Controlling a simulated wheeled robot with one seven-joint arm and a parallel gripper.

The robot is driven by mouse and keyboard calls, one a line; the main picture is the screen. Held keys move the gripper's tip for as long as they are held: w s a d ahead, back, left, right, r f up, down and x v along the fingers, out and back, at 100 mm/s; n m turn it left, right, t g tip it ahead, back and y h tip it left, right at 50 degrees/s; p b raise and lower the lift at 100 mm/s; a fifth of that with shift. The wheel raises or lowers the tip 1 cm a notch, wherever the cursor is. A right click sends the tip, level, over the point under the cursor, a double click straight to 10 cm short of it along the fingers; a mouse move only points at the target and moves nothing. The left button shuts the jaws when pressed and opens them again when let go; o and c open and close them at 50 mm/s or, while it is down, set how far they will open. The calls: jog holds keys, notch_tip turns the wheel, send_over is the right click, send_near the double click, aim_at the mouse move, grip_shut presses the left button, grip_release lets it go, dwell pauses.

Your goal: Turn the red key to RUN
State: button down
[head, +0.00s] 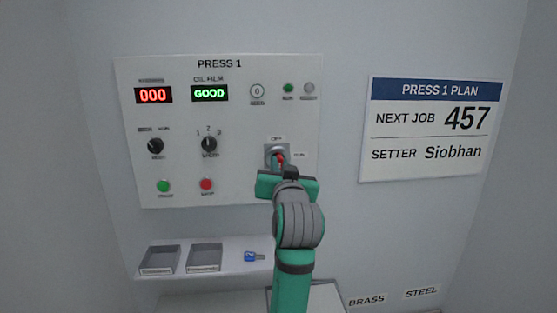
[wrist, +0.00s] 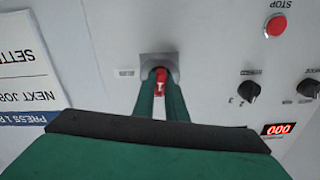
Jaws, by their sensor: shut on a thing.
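The red key (head: 280,158) sits in a grey key switch (head: 271,149) at the lower right of the PRESS 1 panel. OFF is marked above the switch and RUN to its right. My gripper (head: 282,164) is shut on the key at the panel. In the wrist view the red key (wrist: 161,82) shows between my two green fingers, in front of the grey switch housing (wrist: 158,62). The fingers and hand hide part of the key, so its exact angle is hard to tell.
The panel (head: 225,130) also has a red 000 display (head: 153,95), a green GOOD display (head: 209,93), two black knobs, and green and red buttons. Below, a shelf (head: 225,268) holds two grey trays and a blue tag (head: 250,257). A PRESS 1 PLAN sign (head: 431,130) hangs at right.

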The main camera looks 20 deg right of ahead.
jog(key=m, duration=0.4)
jog(key=shift+a+m, duration=0.1)
jog(key=shift+m, duration=0.2)
jog(key=m, duration=0.3)
jog(key=shift+w+m, duration=0.1)
jog(key=shift+m, duration=0.3)
jog(key=m, duration=0.2)
jog(key=shift+m, duration=0.4)
